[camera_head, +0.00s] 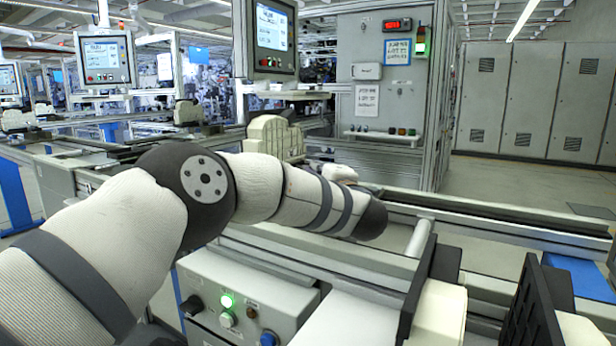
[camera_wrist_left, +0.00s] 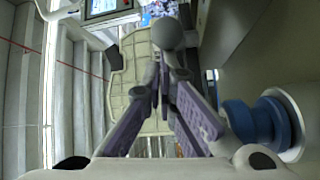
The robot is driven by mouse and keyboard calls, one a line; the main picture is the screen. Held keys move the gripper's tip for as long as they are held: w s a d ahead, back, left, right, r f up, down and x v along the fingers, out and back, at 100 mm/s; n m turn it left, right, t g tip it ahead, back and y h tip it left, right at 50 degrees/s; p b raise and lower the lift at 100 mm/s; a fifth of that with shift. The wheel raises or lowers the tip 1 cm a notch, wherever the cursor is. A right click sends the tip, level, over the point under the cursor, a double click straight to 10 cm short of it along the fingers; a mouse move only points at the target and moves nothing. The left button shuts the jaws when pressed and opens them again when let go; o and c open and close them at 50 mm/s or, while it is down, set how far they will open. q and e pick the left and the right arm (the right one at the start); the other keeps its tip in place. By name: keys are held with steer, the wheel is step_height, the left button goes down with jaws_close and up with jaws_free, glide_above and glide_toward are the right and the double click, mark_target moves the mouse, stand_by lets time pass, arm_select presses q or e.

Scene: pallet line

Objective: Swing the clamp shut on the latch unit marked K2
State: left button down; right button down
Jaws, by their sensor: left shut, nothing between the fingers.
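My left arm crosses the head view from the left and its forearm hides the left gripper there. In the left wrist view my left gripper (camera_wrist_left: 164,88) has its purple-padded fingers together at the tips, with nothing between them. A grey ball-ended lever (camera_wrist_left: 168,33) shows just beyond the fingertips; I cannot tell whether they touch it. A pale beige-green ribbed body (camera_wrist_left: 135,75) stands behind it. In the head view a similar pale block (camera_head: 273,138) rises behind my forearm. No K2 mark is readable, and the clamp's state is unclear. My right gripper is not in view.
A control box (camera_head: 250,300) with a lit green button sits below my arm. Black upright plates with white blocks (camera_head: 438,312) stand at lower right. A blue round part (camera_wrist_left: 255,120) is close on the right of my gripper. A grey cabinet (camera_head: 385,80) stands behind.

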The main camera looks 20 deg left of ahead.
arm_select(q)
steer(key=shift+w+d+b, duration=0.4)
steer(key=shift+w+d, duration=0.6)
steer(key=shift+d, duration=0.1)
steer(key=shift+r, duration=0.2)
steer(key=shift+r, duration=0.1)
